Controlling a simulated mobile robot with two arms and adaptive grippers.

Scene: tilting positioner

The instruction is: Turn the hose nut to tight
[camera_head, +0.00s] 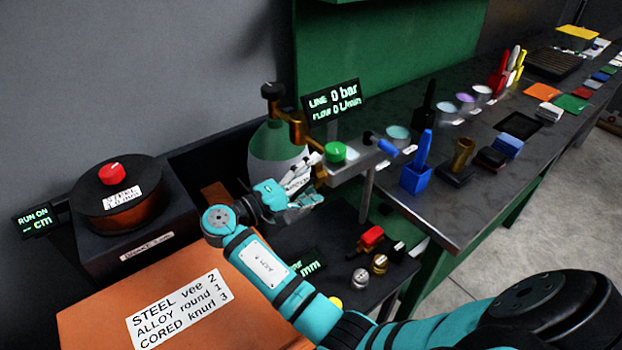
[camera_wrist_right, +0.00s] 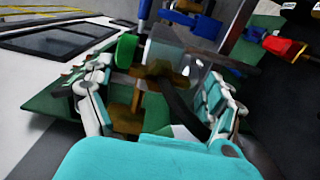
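The regulator (camera_head: 298,128) is brass and sits at the gas cylinder (camera_head: 275,148), with a green knob (camera_head: 335,151) on its right. In the right wrist view a brass fitting (camera_wrist_right: 165,74), which looks like the hose nut, shows below a clear tube (camera_wrist_right: 175,48), with a dark hose (camera_wrist_right: 182,105) beneath. My right gripper (camera_head: 306,184) is just below the regulator's outlet. In the right wrist view its fingers (camera_wrist_right: 160,85) stand apart on either side of the fitting and hose, with visible gaps. In the head view my gripper hides the nut. My left gripper is not in view.
A display (camera_head: 331,104) reads 0 bar and 0 L/min. A steel bench (camera_head: 470,190) with cups, a blue holder (camera_head: 415,178) and tools stands to the right. An orange box (camera_head: 90,305) and a spool (camera_head: 118,205) are at left. A low dark shelf (camera_head: 335,235) holds small parts.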

